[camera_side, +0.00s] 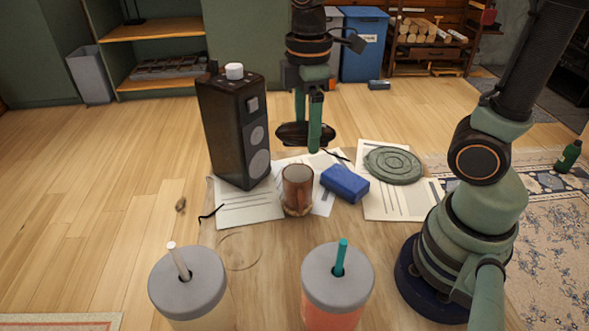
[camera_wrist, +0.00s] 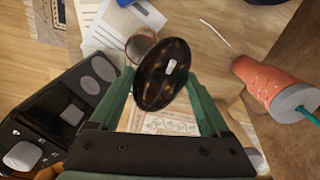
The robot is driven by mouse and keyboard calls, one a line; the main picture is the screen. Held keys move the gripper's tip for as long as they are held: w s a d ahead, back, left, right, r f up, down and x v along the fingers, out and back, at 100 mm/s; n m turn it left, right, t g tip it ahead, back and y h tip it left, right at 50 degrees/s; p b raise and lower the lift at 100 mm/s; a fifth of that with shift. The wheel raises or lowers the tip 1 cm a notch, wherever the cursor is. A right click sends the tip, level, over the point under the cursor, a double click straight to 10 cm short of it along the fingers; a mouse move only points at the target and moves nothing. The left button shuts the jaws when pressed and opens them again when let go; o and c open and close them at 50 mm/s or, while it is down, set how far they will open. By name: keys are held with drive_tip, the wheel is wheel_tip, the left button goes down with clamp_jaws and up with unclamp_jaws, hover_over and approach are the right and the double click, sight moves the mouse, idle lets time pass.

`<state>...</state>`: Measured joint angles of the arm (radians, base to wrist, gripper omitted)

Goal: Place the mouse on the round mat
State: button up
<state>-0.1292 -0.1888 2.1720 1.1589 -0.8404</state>
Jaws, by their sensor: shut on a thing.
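My gripper (camera_side: 313,136) is shut on the dark brown, oval mouse (camera_side: 291,131) and holds it in the air beside the black speaker, behind the mug. In the wrist view the mouse (camera_wrist: 160,88) sits between the green fingers of my gripper (camera_wrist: 162,76), with its pale scroll wheel facing the camera. The round mat (camera_side: 393,165) is dark green with ring grooves. It lies bare on the papers, to the right of my gripper in the side view. I cannot make out the mat in the wrist view.
A tall black speaker (camera_side: 229,130) stands left of my gripper. Two lidded cups, a cream one (camera_side: 188,283) and a coral one (camera_side: 337,284), stand at the front.

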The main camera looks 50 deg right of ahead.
drive_tip(key=d+m, duration=0.8)
drive_tip(key=d, duration=0.7)
drive_tip(key=m, duration=0.8)
hover_over(394, 163)
wheel_tip(394, 163, down, 19)
drive_tip(key=shift+d+f, duration=0.1)
drive_tip(key=shift+s, duration=0.1)
drive_tip(key=o, duration=1.2)
drive_tip(key=shift+f, duration=0.1)
drive_tip(key=shift+o, duration=0.2)
